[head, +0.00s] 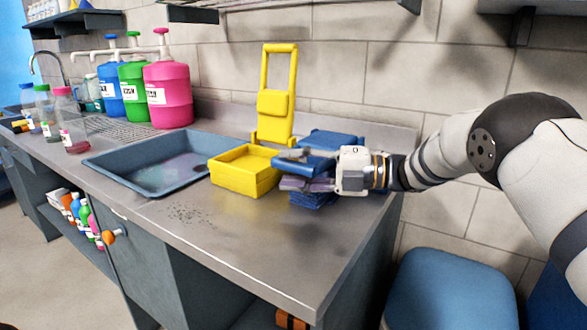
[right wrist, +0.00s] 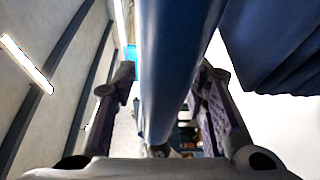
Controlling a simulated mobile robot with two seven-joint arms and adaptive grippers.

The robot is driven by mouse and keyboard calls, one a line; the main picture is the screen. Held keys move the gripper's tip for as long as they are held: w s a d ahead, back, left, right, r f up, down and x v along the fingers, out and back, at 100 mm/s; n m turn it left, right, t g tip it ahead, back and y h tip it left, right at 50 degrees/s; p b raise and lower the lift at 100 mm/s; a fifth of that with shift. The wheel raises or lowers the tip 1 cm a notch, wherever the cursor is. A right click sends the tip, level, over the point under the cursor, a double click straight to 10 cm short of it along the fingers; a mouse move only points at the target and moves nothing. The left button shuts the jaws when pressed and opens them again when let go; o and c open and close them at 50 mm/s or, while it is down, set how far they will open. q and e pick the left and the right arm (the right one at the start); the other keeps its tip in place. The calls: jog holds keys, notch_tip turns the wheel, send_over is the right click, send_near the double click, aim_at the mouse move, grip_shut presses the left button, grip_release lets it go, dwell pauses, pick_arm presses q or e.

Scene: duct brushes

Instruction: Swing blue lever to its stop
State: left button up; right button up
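The blue lever (head: 306,165) is a smooth blue bar beside the yellow stand. It also runs lengthwise between the fingers in the right wrist view (right wrist: 172,60). My right gripper (head: 305,171) reaches in from the right, one finger above the bar and one below. In the right wrist view its purple-padded fingers (right wrist: 165,108) stand apart on both sides of the bar. A gap shows at the left finger; contact on the other side is unclear. The gripper partly hides the lever and its pivot. My left gripper is not in view.
A yellow stand (head: 275,103) rises behind, with a yellow bin (head: 245,172) in front. A ribbed dark blue part (head: 312,200) lies below the gripper. A blue-grey tray (head: 125,178) and pump bottles (head: 168,95) are farther left. The front counter (head: 260,235) is mostly clear.

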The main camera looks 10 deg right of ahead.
jog(key=v, duration=1.1)
jog(key=shift+s+d, duration=0.15)
jog(key=shift+d, duration=0.25)
